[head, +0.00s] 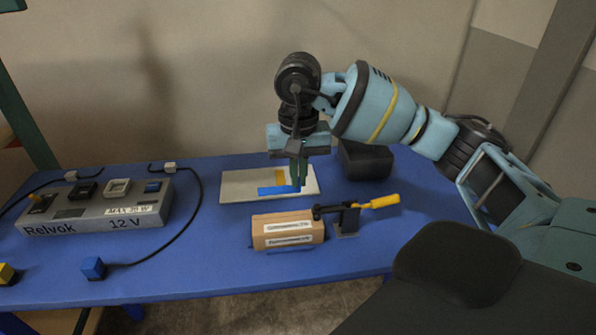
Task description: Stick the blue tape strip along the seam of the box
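The blue tape strip (272,191) lies on or just above a pale board in the middle of the table. A brown box (287,219) with two white labels sits in front of the board; I cannot make out its seam clearly. My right gripper (298,186) points down over the right end of the blue strip, behind the box. Its fingers look close together, touching or nearly touching the strip; whether they are closed on it I cannot tell. My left gripper is not in view.
A clamp with a yellow handle (382,201) stands at the box's right. A dark block (365,160) is behind it.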

